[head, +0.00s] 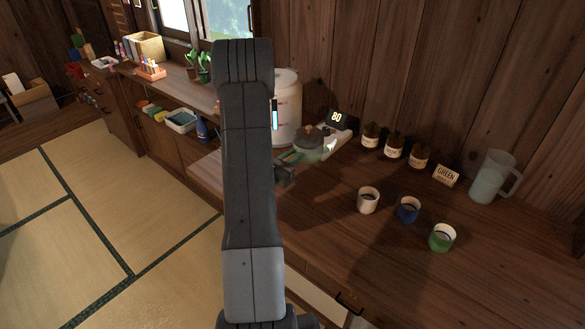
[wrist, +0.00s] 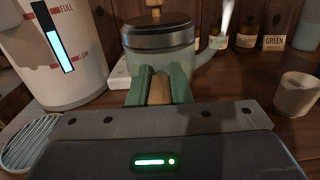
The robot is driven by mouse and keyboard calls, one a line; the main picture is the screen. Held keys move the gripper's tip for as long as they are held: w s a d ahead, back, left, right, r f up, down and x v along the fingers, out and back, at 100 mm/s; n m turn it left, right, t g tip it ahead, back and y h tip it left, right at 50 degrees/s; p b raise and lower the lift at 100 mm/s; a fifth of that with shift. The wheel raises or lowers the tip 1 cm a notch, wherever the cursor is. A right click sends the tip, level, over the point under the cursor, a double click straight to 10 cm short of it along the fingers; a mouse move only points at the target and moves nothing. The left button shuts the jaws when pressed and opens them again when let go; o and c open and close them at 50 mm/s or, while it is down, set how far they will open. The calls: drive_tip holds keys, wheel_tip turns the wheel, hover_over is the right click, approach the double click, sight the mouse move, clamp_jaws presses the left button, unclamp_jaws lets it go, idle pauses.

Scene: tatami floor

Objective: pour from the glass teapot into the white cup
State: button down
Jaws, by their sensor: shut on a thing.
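The glass teapot (head: 309,138) stands at the back of the counter beside the white dispenser, partly hidden by my arm in the head view. In the wrist view the glass teapot (wrist: 165,62) is straight ahead, upright, with a dark lid, a wooden knob and a spout to the right. My gripper (wrist: 160,88) has its green fingers shut on the teapot's wooden handle (wrist: 160,92). The white cup (head: 368,200) stands upright on the counter to the right of the teapot, leftmost of three cups. It also shows at the right edge of the wrist view (wrist: 297,94).
A blue cup (head: 408,209) and a green cup (head: 441,237) stand right of the white one. Several labelled jars (head: 393,147), a GREEN sign (head: 446,175) and a frosted pitcher (head: 495,177) line the back. The white dispenser (head: 287,108) is close on the left. The counter's front right is clear.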

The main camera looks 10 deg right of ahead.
drive_tip(key=shift+r, duration=0.85)
drive_tip(key=shift+d+r, duration=0.15)
drive_tip(key=shift+d, duration=0.05)
drive_tip(key=shift+s+d+f+m+g+h+b, duration=0.6)
drive_tip(key=shift+s+d+f+m+g+b, duration=0.35)
drive_tip(key=shift+d+g, duration=0.6)
drive_tip(key=shift+s+d+f+m+g+h+b, duration=0.6)
drive_tip(key=shift+s+d+f+m+g+b, duration=0.4)
drive_tip(key=shift+d, duration=0.75)
drive_tip(key=shift+s+d+f+m+g+h+b, duration=0.7)
drive_tip(key=shift+d+m+g, duration=0.35)
drive_tip(key=shift+d+g, duration=0.6)
wheel_tip(320, 180, up, 4)
drive_tip(key=m, duration=0.4)
drive_tip(key=shift+f, duration=0.25)
drive_tip(key=b, duration=0.3)
drive_tip(key=shift+f+m+b, duration=0.3)
drive_tip(key=shift+f, duration=0.05)
drive_tip(key=b, duration=0.3)
drive_tip(key=shift+r, duration=0.1)
